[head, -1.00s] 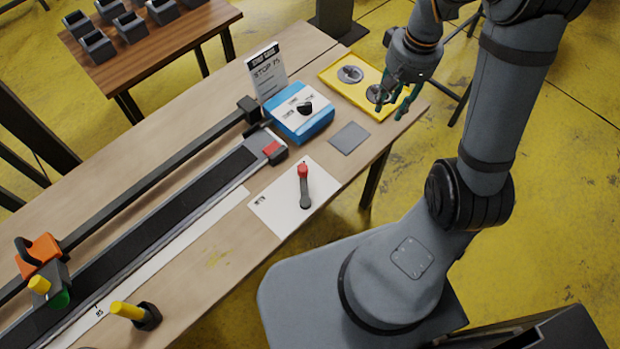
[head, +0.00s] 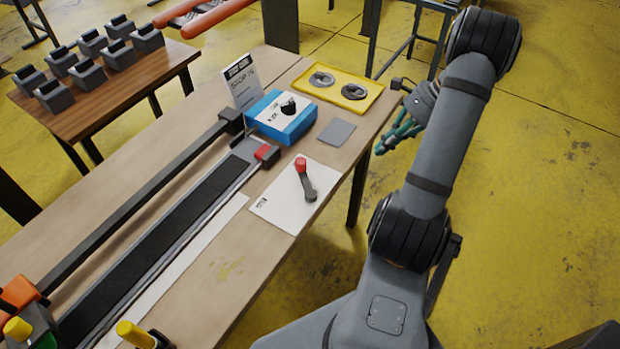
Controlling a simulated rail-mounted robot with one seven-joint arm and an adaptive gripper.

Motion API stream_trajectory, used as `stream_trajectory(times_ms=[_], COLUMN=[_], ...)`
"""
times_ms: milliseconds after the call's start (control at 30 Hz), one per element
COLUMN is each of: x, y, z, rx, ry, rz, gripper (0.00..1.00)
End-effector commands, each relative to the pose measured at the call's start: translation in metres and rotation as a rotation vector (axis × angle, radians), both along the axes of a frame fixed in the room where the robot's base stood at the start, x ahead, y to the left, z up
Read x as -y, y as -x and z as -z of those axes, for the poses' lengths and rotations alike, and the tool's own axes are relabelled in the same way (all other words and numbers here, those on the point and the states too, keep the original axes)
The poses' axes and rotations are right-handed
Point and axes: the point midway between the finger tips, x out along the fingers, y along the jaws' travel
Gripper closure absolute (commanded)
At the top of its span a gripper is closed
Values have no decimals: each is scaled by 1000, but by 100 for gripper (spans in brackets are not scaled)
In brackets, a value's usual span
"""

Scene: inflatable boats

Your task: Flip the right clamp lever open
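A dark lever with a red knob (head: 306,180) lies on a white plate on the workbench. A long dark rail (head: 160,240) runs along the bench and ends at a block with a red part (head: 267,153). At the lower left are a yellow handle in a dark base (head: 135,334) and another yellow-topped handle (head: 17,328) by an orange block; both are cut by the frame edge. I cannot tell which of these is the right clamp lever. My gripper (head: 393,140), with green fingers, is open and empty, beyond the bench's right edge and apart from everything on it.
A blue box (head: 281,119) with a black knob, a sign (head: 240,82), a grey pad (head: 337,132) and a yellow tray (head: 366,97) with two round metal parts occupy the far end of the bench (head: 222,285). A side table (head: 120,92) holds several dark blocks. The yellow floor on the right is open.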

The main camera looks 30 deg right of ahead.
Motion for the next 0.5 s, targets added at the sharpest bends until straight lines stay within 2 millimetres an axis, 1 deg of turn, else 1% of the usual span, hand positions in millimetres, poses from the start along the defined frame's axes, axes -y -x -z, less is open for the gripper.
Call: stream_trajectory(times_ms=[33, 100, 233, 300, 500], x=[-8, -21, -41, -45, -45], y=[-7, -13, -17, -18, -17], z=[-10, -23, -40, -44, -43], rx=[-7, -30, -85, -109, -121], ry=[-56, -141, -265, -293, -294], rz=[53, 123, 220, 249, 264], gripper=[100, 100, 100, 100, 100])
